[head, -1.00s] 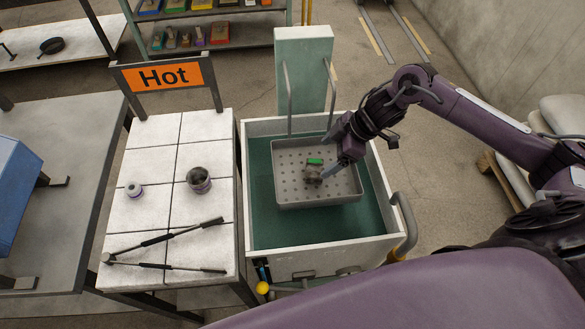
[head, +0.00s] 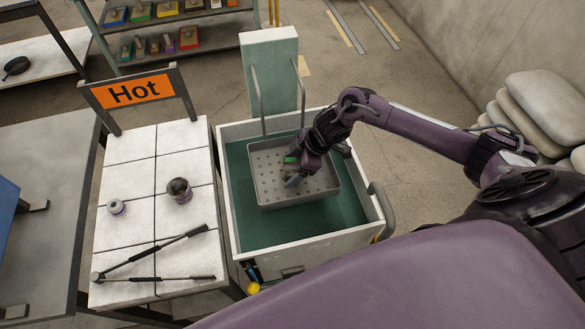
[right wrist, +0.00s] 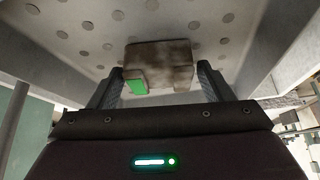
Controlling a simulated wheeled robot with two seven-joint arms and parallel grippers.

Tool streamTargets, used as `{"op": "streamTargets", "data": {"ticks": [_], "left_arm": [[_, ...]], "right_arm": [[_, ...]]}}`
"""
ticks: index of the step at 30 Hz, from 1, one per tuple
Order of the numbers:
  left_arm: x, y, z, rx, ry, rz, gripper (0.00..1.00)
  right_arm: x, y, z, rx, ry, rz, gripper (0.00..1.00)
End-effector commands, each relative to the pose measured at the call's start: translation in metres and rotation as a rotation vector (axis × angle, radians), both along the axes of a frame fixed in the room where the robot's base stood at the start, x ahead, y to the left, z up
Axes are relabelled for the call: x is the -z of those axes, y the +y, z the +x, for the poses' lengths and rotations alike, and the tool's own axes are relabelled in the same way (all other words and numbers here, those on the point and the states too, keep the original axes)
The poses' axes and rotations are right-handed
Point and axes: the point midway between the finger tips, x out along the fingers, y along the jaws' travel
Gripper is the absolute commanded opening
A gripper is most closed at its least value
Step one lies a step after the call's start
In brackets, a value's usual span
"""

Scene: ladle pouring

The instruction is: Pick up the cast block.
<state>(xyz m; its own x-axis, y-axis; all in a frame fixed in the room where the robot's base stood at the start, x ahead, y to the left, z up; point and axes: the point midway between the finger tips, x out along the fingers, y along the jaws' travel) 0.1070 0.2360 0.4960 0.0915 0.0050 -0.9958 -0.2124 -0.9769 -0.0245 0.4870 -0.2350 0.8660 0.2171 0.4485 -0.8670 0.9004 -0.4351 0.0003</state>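The cast block (right wrist: 165,62) is a worn grey-brown piece with a green patch, resting on the perforated floor of a grey basket (head: 258,188). In the head view only its green patch (head: 290,160) shows clearly beside my right gripper (head: 298,176), which hides most of the rest. The right wrist view shows the right gripper (right wrist: 160,88) open, with one finger on either side of the block. The fingers look slightly apart from it; contact cannot be made out. My left gripper is in neither current view.
The basket sits in a white-rimmed tank (head: 226,190) with green inside. Basket walls stand close around my right gripper. Left of it, a tiled table (head: 130,180) with a "Hot" sign (head: 134,91) holds a dark cup (head: 179,190), a small jar (head: 116,207) and long-handled tools (head: 155,278).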

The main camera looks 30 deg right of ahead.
Motion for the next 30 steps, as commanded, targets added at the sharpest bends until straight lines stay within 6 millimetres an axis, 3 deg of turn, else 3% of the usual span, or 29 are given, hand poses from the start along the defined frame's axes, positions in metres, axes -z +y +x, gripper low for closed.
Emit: {"op": "streamTargets", "data": {"ticks": [2, 10, 23, 30], "left_arm": [[0.000, -0.001, 0.001, 0.000, -0.001, -0.001, 0.00], [0.000, -0.006, 0.001, -0.001, -0.002, -0.008, 0.00], [0.001, -0.010, 0.001, 0.001, -0.002, -0.012, 0.00], [0.008, -0.008, 0.001, 0.001, -0.002, -0.011, 0.00]], "right_arm": [[0.000, 0.000, 0.000, 0.000, 0.000, 0.000, 0.62], [0.000, 0.000, 0.000, 0.000, 0.000, 0.000, 0.27], [-0.011, 0.000, 0.001, -0.001, -0.003, 0.001, 0.26], [-0.057, -0.001, 0.002, -0.002, -0.009, -0.001, 0.26]]}}
